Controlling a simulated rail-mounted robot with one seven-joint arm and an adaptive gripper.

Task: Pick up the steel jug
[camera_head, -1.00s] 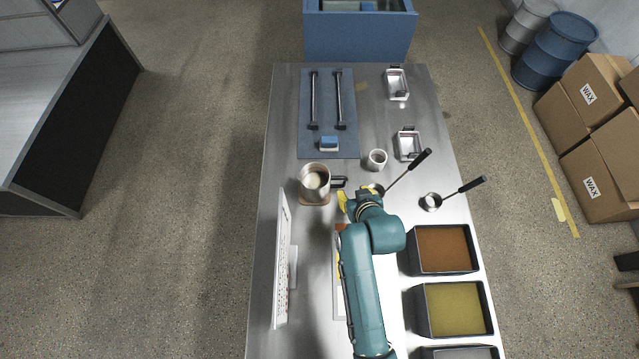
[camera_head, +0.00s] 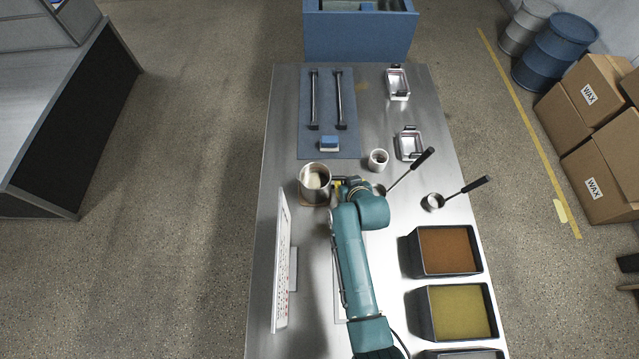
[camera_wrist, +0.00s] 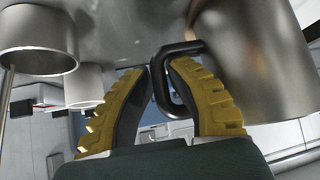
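The steel jug (camera_head: 315,188) stands upright on a small brown pad on the table, left of my gripper. It holds something pale. In the wrist view its shiny body (camera_wrist: 255,60) fills the upper right. My gripper (camera_head: 338,183) is at the jug's handle side. In the wrist view my yellow, dark-lined fingers (camera_wrist: 160,75) lie on either side of the black handle (camera_wrist: 158,85), the right finger inside its loop. The gap is narrow, and I cannot tell whether both fingers press on the handle. Most of the handle is hidden in the head view.
A white cup (camera_head: 378,160) and a dark-handled ladle (camera_head: 410,170) are close to the right of my gripper, with another ladle (camera_head: 433,202) beyond. Trays of brown (camera_head: 447,250) and yellow (camera_head: 460,310) material line the right edge. A white upright board (camera_head: 282,260) stands in front of the jug.

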